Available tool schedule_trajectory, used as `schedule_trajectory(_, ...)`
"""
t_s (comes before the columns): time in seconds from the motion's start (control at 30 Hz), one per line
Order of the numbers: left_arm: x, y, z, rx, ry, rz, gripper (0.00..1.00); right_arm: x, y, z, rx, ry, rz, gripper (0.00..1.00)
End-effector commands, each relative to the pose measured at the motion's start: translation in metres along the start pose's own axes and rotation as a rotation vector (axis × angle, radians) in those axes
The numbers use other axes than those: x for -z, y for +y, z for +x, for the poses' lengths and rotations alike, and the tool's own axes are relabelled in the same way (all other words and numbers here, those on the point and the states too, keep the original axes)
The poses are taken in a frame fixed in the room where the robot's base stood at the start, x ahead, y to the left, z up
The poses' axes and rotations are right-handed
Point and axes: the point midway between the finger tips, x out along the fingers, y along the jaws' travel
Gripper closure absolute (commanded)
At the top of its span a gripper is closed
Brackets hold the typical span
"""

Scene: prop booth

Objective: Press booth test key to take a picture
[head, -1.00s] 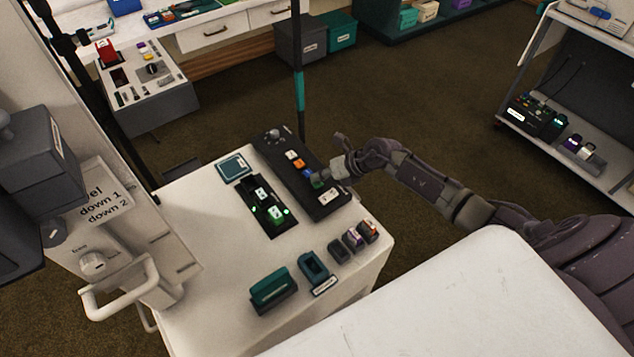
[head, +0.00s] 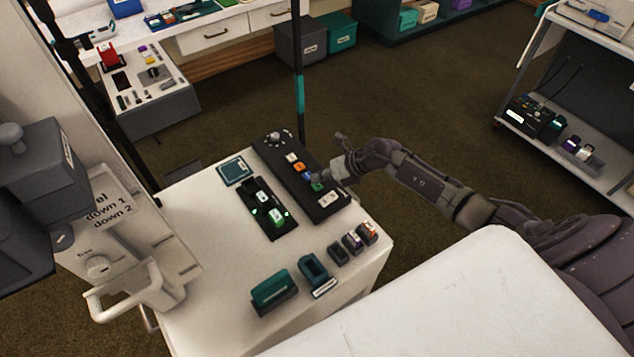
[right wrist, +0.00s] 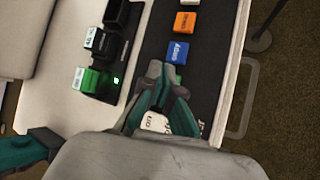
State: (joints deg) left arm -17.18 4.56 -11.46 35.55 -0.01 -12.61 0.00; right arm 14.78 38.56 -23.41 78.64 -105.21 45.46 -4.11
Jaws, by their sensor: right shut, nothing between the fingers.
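A black key panel (head: 275,158) lies on the white stand and bears a row of small keys. A white key (head: 291,158), an orange key (head: 299,166), a blue key and a green key (head: 317,187) show; the blue key (right wrist: 178,52) is clear in the right wrist view. I cannot read which is the booth test key. My right gripper (head: 322,175) is shut and empty, low over the panel beside the blue and green keys. In the right wrist view its fingertips (right wrist: 166,76) are just short of the blue key; contact cannot be told. My left gripper is not in view.
A black holder (head: 279,234) with a lit green block stands left of the panel. A teal block (head: 271,289), an open teal holder (head: 313,268) and several small dark blocks line the front. A thin dark pole (head: 299,85) rises behind the panel.

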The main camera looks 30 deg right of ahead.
Motion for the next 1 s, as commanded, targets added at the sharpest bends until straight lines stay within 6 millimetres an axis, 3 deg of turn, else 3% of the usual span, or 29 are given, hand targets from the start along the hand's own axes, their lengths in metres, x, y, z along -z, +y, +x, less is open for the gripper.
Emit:
schedule_trajectory(0.33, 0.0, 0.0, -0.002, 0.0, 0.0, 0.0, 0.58, -0.002, 0.001, -0.002, 0.0, -0.001, 0.0, 1.0)
schedule_trajectory(0.8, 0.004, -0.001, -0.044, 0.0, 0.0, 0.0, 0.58, -0.024, 0.024, -0.034, 0.001, 0.0, -0.001, 1.0)
schedule_trajectory(1.0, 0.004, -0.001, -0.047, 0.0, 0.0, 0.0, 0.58, -0.025, 0.025, -0.035, 0.001, 0.0, 0.0, 1.0)
